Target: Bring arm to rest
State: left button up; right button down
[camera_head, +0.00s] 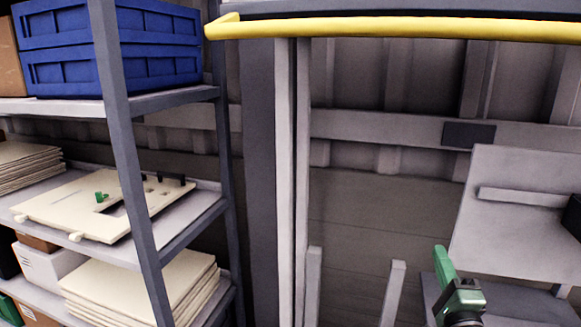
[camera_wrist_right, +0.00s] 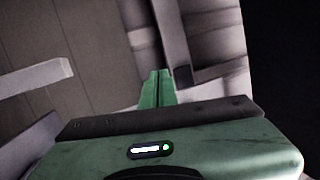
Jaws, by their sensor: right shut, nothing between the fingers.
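My right gripper (camera_head: 441,262) shows at the lower right of the head view, with green fingers pointing up. In the right wrist view its green fingers (camera_wrist_right: 157,88) are pressed together with nothing between them. It is clear of the shelf and stands in front of the lower wall and the grey panel. My left gripper is in neither view.
A metal shelf rack (camera_head: 130,150) on the left holds blue crates (camera_head: 112,62), a cream board (camera_head: 60,212) and stacked sheets (camera_head: 150,285). A yellow rail (camera_head: 400,28) crosses the top. A grey panel (camera_head: 520,235) stands at the right. The middle is mostly bare wall.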

jog(key=s+a+f+n+g+y, duration=0.2)
jog(key=s+a+f+n+g, duration=0.4)
jog(key=f, duration=0.4)
jog(key=s+a+f+n+g+y, duration=0.2)
jog(key=s+a+f+n+g, duration=0.25)
jog(key=s+f+n, duration=0.45)
jog(key=s+f+n+g+h, duration=0.1)
jog(key=s+f+n+g, duration=0.25)
jog(key=s+f, duration=0.4)
jog(key=s+f+n+g+h, duration=0.1)
jog(key=s+f+n+g, duration=0.25)
jog(key=s, duration=0.75)
notch_tip(320, 180, down, 26)
jog(key=s+f+g, duration=0.1)
jog(key=s+g, duration=0.1)
jog(key=s+d+f, duration=0.2)
jog(key=s+f, duration=1.3)
jog(key=s, duration=0.1)
jog(key=shift+s+d+g, duration=0.25)
jog(key=shift+g, duration=0.2)
